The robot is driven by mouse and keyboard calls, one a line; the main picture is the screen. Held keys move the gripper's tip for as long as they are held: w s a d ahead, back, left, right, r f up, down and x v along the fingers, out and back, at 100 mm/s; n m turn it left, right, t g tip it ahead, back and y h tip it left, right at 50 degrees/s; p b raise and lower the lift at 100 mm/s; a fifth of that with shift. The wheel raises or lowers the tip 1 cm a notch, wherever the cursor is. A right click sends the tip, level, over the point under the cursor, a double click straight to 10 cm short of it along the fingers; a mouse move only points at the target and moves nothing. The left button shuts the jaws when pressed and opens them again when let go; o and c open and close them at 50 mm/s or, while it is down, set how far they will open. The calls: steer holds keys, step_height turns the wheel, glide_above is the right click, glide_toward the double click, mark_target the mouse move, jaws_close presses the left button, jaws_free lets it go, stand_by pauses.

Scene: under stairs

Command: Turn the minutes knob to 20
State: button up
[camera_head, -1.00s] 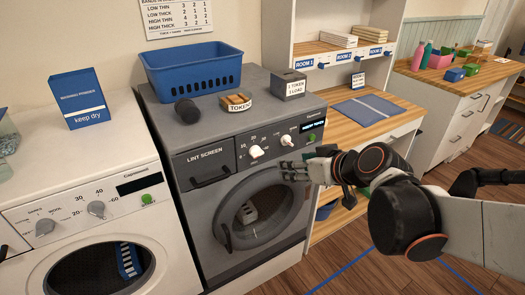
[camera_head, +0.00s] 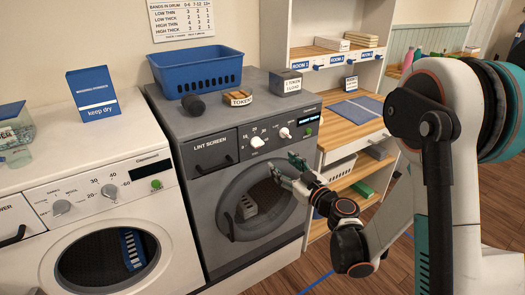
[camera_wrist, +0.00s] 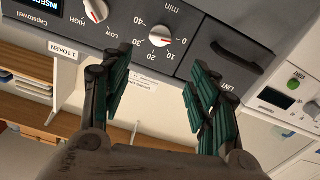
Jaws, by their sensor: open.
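The minutes knob (camera_head: 257,142) is a white dial on the grey dryer's (camera_head: 222,178) front panel. In the wrist view, which shows the panel upside down, the knob (camera_wrist: 160,36) has a red mark pointing towards 0 on a scale marked 0 to 40. My gripper (camera_head: 287,172) is in front of the dryer door, below and right of the knob in the head view. In the wrist view my gripper (camera_wrist: 159,60) is open and empty; the knob appears between its spread fingertips and beyond them, apart from both.
A second white knob (camera_head: 285,133) marked HIGH sits beside the minutes knob. The lint screen drawer (camera_head: 210,155) is on its other side. A white washer (camera_head: 95,215) stands left.

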mark_target(260, 145)
steer(key=b+x, duration=0.2)
steer(key=x, duration=1.1)
steer(key=shift+w+a+f, duration=0.1)
steer(key=shift+w+a, duration=0.15)
steer(key=shift+w, duration=0.05)
steer(key=shift+c, duration=0.2)
steer(key=c, duration=1)
